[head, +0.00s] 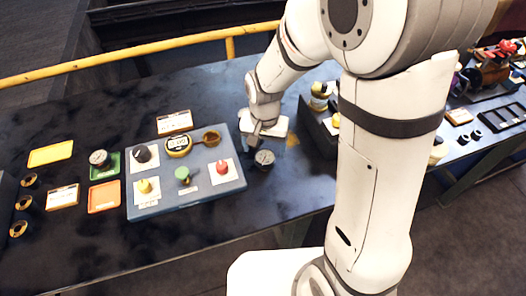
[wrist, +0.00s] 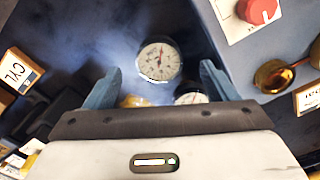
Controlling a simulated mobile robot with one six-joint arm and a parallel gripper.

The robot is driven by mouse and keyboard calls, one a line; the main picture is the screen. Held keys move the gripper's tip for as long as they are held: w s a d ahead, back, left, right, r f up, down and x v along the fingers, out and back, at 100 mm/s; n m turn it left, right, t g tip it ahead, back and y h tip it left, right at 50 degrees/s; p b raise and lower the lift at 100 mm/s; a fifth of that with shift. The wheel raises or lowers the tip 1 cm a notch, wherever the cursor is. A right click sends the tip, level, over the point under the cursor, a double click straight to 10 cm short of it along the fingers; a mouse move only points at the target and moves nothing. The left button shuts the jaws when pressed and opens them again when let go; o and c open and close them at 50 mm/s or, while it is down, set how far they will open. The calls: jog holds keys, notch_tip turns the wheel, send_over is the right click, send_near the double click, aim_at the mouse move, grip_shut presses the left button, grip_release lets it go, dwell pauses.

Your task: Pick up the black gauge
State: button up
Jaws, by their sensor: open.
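A round black gauge (head: 264,158) with a white dial stands on the dark bench, just right of the blue-grey panel. In the wrist view the gauge (wrist: 160,60) shows its dial, red needle and dark rim. My gripper (head: 262,130) is over the bench just behind the gauge. In the wrist view my gripper (wrist: 161,75) is open and empty, with the gauge in line with the gap between its fingertips. A second white dial (wrist: 190,98) shows behind the gripper body, mostly hidden. Another gauge (head: 99,158) sits on a green square at the left.
A dark block (head: 318,132) with fittings stands to the right. Bare bench lies in front of the gauge. A yellow rail (head: 140,60) runs behind.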

aim_at(265, 157)
jog(key=shift+w+d+f+p, duration=0.1)
jog(key=shift+f+p, duration=0.15)
jog(key=shift+f, duration=1.55)
jog(key=shift+w+d+f+p, duration=0.1)
jog(key=shift+f+p, duration=0.15)
jog(key=shift+f, duration=1.5)
jog(key=shift+c, duration=0.2)
jog(key=c, duration=1.1)
jog(key=shift+a, duration=0.1)
